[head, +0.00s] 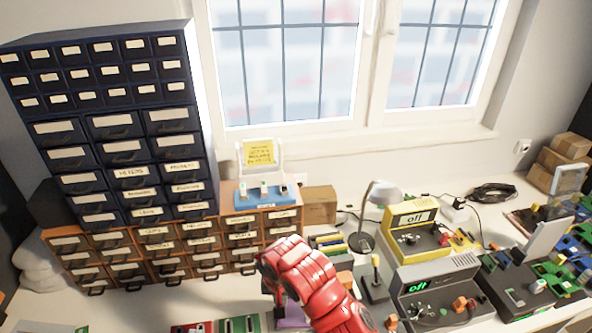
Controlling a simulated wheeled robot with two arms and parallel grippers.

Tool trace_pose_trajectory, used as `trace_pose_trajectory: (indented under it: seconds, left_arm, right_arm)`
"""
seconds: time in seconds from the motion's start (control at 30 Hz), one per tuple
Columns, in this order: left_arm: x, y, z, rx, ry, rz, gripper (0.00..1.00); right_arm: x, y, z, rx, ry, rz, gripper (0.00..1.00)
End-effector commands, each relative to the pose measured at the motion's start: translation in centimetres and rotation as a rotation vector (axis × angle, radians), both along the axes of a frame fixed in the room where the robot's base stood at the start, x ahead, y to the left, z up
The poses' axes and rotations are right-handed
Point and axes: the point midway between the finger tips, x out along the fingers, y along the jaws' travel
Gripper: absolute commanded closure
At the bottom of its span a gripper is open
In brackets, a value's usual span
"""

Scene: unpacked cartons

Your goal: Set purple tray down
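A red arm comes up from the bottom edge right of centre, and I take it for my right one. Its dark gripper (279,300) points down at the lower middle of the head view. A small piece of the purple tray (293,318) shows right beside and below the gripper, at the bottom edge. The arm hides most of the tray. I cannot tell whether the fingers are shut on it or whether it touches the table. My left gripper is not in view.
Red and green trays (238,325) lie left of the gripper. Dark drawer cabinets (125,150) stand at the back left.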

Motion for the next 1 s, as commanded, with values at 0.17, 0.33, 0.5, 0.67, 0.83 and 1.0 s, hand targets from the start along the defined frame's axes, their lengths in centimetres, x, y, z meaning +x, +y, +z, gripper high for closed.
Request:
trace_pose_trajectory:
  seconds: [0.17, 0.33, 0.5, 0.67, 0.83, 1.0]
  left_arm:
    - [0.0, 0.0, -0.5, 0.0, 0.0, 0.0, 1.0]
    - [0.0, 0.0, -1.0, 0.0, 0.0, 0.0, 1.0]
    - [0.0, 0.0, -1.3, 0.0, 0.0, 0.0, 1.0]
    - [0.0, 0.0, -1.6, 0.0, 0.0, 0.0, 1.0]
    - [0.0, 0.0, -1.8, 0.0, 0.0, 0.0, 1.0]
    - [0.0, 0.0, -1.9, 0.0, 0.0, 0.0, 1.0]
  right_arm:
    - [1.0, -5.1, 0.6, -0.003, -0.001, -0.014, 1.0]
    - [0.9, -10.1, 1.2, -0.004, -0.003, -0.011, 1.0]
    - [-0.2, -14.4, 1.3, -0.005, -0.002, -0.003, 1.0]
    - [-1.6, -17.6, 1.2, -0.003, -0.001, 0.007, 1.0]
    - [-3.1, -20.0, 1.0, -0.002, -0.002, 0.017, 1.0]
    - [-3.8, -20.9, 0.9, -0.001, -0.001, 0.022, 1.0]
